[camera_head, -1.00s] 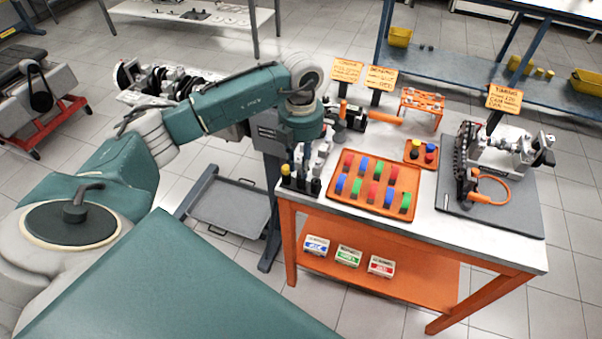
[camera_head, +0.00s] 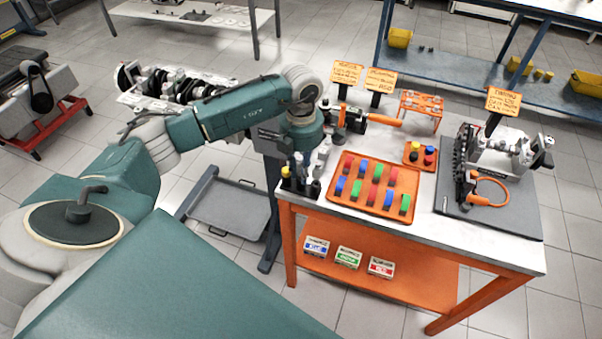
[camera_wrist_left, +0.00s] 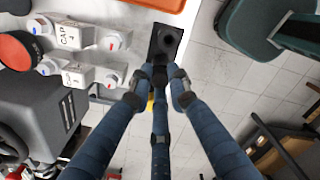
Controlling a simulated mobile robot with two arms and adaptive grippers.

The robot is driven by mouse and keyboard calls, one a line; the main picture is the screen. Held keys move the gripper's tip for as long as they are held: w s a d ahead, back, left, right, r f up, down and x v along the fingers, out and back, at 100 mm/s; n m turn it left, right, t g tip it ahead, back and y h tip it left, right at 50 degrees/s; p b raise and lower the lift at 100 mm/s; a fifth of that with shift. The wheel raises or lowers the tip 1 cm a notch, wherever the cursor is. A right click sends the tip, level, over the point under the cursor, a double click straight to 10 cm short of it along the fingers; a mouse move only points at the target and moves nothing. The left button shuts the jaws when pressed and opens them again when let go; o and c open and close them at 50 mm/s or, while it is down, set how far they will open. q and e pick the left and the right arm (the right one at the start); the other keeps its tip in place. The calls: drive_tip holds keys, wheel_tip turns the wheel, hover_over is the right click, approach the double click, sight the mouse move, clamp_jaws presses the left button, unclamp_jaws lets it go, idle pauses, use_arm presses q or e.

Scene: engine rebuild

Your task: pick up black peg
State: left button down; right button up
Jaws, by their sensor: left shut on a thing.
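A small black rack (camera_head: 300,193) stands at the near left corner of the orange table. A yellow-topped peg (camera_head: 286,172) stands at its left end and a dark round-topped peg (camera_head: 315,187) at its right end. My left gripper (camera_head: 301,178) reaches down over the rack's middle. In the left wrist view its blue fingers (camera_wrist_left: 159,80) close together on a dark thing that appears to be the black peg (camera_wrist_left: 160,72), mostly hidden by the fingertips. I cannot tell whether it is clear of the rack. My right gripper is not in view.
An orange tray (camera_head: 346,203) with coloured blocks lies right of the rack. White labelled parts (camera_wrist_left: 75,34) stand close to the gripper. A smaller orange tray (camera_head: 408,159) and a grey mat (camera_head: 520,215) lie farther right.

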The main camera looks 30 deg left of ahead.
use_arm(q)
wheel_tip(320, 180, up, 20)
drive_tip(key=b, duration=0.2)
drive_tip(key=shift+f, duration=0.15)
idle(0.3)
